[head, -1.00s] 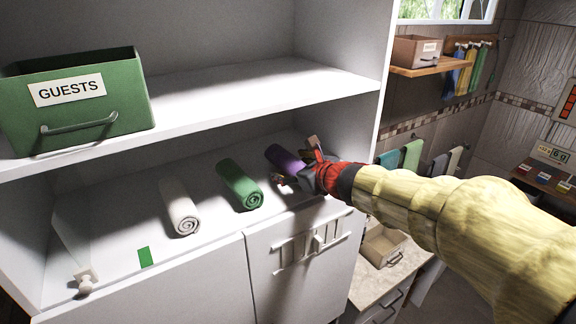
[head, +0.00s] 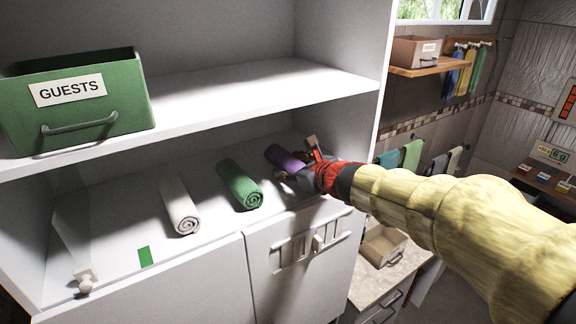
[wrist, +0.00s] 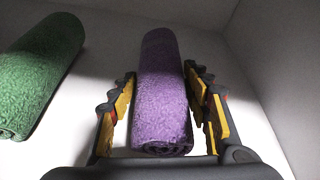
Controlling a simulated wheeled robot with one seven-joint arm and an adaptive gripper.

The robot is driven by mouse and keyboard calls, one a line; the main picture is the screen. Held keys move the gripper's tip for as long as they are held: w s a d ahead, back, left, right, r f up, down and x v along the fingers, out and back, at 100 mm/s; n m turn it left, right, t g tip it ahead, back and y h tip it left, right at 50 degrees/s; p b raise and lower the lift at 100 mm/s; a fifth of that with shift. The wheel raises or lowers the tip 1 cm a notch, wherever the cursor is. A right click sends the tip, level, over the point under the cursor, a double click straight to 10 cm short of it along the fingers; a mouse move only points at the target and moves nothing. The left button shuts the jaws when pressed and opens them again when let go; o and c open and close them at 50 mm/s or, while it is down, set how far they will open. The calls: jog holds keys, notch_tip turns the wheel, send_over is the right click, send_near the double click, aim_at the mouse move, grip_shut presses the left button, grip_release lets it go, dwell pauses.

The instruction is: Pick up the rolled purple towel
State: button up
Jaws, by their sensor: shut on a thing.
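The rolled purple towel (head: 284,157) lies at the right end of the lower shelf in the head view, its near part hidden by my gripper (head: 303,165). In the wrist view the purple towel (wrist: 161,95) runs lengthwise between the two yellow-padded fingers of my gripper (wrist: 162,105). The fingers are shut on its sides near its front end. I cannot tell any gap between the towel and the shelf.
A rolled green towel (head: 239,184) and a rolled white towel (head: 180,207) lie to the left on the shelf (head: 115,235). A green GUESTS bin (head: 75,127) stands on the upper shelf (head: 250,93). The cabinet's side wall is close to the right.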

jog(key=shift+c, duration=1)
